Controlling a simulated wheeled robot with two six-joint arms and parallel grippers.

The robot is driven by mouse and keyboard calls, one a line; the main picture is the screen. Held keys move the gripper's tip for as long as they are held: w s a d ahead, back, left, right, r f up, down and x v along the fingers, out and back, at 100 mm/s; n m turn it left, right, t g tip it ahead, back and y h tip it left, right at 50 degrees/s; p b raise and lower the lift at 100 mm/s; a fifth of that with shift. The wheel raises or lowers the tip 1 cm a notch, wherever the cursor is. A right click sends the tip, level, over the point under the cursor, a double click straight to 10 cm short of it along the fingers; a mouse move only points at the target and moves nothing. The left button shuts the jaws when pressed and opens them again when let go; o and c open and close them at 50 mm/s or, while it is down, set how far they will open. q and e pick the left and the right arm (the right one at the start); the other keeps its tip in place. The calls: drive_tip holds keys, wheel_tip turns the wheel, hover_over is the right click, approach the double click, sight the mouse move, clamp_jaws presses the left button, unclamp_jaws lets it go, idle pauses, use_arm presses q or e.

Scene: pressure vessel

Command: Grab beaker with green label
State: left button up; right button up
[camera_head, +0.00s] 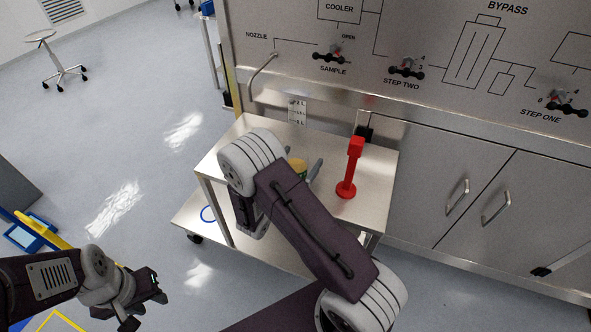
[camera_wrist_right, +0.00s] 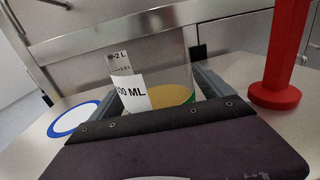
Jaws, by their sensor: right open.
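A clear beaker with yellow contents (camera_wrist_right: 172,97) stands on the metal cart top. In the right wrist view it shows a white label reading partly "00 ML" and a small green patch at its lower right edge.
A red stand-like object (camera_head: 350,168) rises on the cart top (camera_head: 375,185), right of the beaker. A white disc with a blue rim (camera_wrist_right: 75,119) lies left of the beaker. A steel panel with valves (camera_head: 405,68) and cabinets (camera_head: 450,180) stands behind. Floor at left is mostly clear.

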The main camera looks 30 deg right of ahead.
drive_tip(key=shift+a+r, duration=0.1)
drive_tip(key=shift+a, duration=0.05)
drive_tip(key=c, duration=1.5)
wheel_tip(320, 180, up, 10)
drive_tip(key=shift+f+p, duration=0.1)
drive_tip(key=shift+p, duration=1.05)
